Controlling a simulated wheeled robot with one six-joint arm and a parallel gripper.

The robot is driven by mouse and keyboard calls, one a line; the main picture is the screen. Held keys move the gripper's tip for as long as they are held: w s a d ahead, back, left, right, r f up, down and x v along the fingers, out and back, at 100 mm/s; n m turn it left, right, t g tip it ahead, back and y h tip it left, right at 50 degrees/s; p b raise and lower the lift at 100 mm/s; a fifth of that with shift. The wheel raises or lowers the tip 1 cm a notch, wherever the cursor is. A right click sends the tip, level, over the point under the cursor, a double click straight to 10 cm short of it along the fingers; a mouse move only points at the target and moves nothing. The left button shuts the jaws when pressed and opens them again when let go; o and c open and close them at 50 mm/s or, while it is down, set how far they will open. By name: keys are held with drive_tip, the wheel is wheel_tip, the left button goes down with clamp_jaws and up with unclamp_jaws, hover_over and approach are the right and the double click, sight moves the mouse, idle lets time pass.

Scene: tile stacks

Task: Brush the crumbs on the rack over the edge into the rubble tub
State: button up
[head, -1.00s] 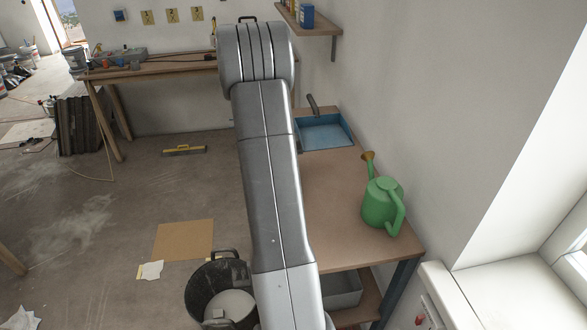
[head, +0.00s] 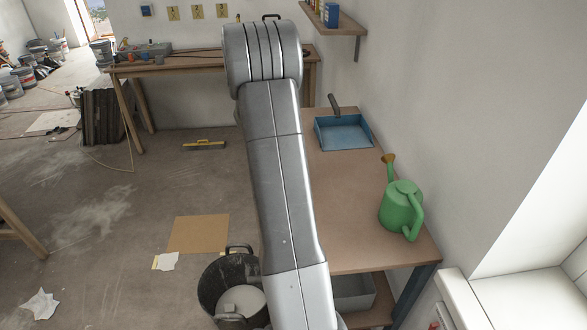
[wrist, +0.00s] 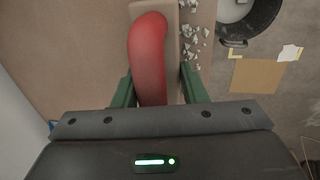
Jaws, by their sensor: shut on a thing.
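My gripper (wrist: 158,86) has green fingers, shut on the red handle of a brush (wrist: 149,48) in the wrist view. A beige part of the brush lies under and beside the handle. Grey crumbs (wrist: 191,46) lie just right of the brush, in a strip along the edge of the brown rack top (wrist: 85,45). The black rubble tub (wrist: 264,28) is beyond that edge at the upper right. In the head view the tub (head: 212,287) stands on the floor left of the rack (head: 345,205), with pale material inside. My arm hides the gripper, brush and crumbs there.
A green watering can (head: 400,210) and a blue tray (head: 343,133) stand on the rack top by the wall. A grey bin (head: 353,292) sits on the lower shelf. A brown sheet (head: 199,234) lies on the floor beyond the tub.

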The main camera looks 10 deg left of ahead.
drive_tip(key=shift+s+a, duration=0.25)
drive_tip(key=shift+a, duration=1.05)
drive_tip(key=shift+s+a, duration=0.25)
drive_tip(key=shift+a, duration=1)
drive_tip(key=r+p, duration=0.1)
drive_tip(key=d+r+p, duration=0.1)
drive_tip(key=r, duration=0.1)
drive_tip(key=r+p, duration=0.1)
drive_tip(key=r, duration=0.1)
drive_tip(key=shift+w+d, duration=0.15)
drive_tip(key=shift+d, duration=0.15)
